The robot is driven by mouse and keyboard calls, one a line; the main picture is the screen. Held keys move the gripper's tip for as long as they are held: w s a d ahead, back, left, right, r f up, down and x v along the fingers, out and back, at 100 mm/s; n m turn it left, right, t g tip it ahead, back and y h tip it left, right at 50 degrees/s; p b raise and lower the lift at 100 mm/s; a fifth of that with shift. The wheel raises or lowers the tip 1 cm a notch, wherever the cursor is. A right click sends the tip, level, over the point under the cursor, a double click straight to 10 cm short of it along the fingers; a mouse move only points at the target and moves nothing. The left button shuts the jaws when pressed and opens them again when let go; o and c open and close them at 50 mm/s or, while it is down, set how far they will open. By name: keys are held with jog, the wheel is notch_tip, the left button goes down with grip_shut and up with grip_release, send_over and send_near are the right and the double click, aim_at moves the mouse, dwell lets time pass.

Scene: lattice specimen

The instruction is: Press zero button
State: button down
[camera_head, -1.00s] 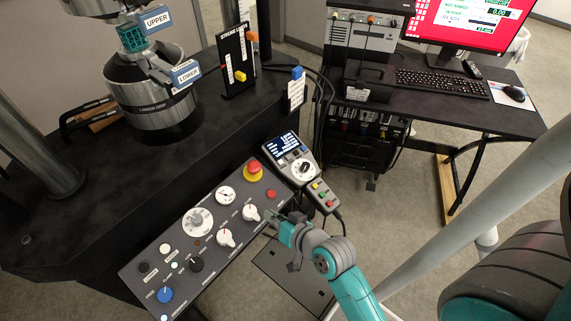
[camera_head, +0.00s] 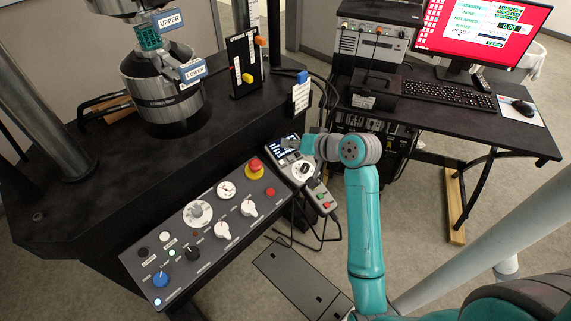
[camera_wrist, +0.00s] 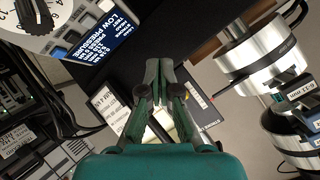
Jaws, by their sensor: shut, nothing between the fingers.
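The handheld control box (camera_head: 306,186) has a lit screen, a white dial, and green and red buttons. It stands beside the right end of the grey control panel (camera_head: 172,220). My gripper (camera_head: 284,144) is shut and empty, in front of the box's screen in the head view. In the wrist view my gripper (camera_wrist: 158,68) points up the picture, and the box (camera_wrist: 62,28) with its dial, small buttons and blue screen lies at the upper left, apart from the fingertips. I cannot read which button is zero. Whether the fingers touch the box cannot be told.
A red emergency stop (camera_head: 255,166) sits on the panel. The testing machine's grips (camera_head: 160,85) stand at the left. A desk (camera_head: 460,120) with a keyboard (camera_head: 448,96) and red monitor (camera_head: 485,30) is at the right. Cables hang by the box.

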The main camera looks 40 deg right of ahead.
aim_at(286, 167)
jog(key=shift+s+d+r, duration=0.1)
jog(key=shift+d+r, duration=0.35)
jog(key=shift+w+f, duration=0.4)
jog(key=shift+f, duration=1)
jog(key=shift+w+f, duration=0.35)
jog(key=shift+f, duration=1.1)
jog(key=shift+w+f, duration=0.4)
jog(key=shift+f, duration=1)
jog(key=shift+f, duration=0.15)
jog(key=shift+w+f, duration=0.15)
jog(key=shift+f, duration=0.1)
jog(key=shift+f, duration=0.35)
jog(key=shift+r, duration=0.75)
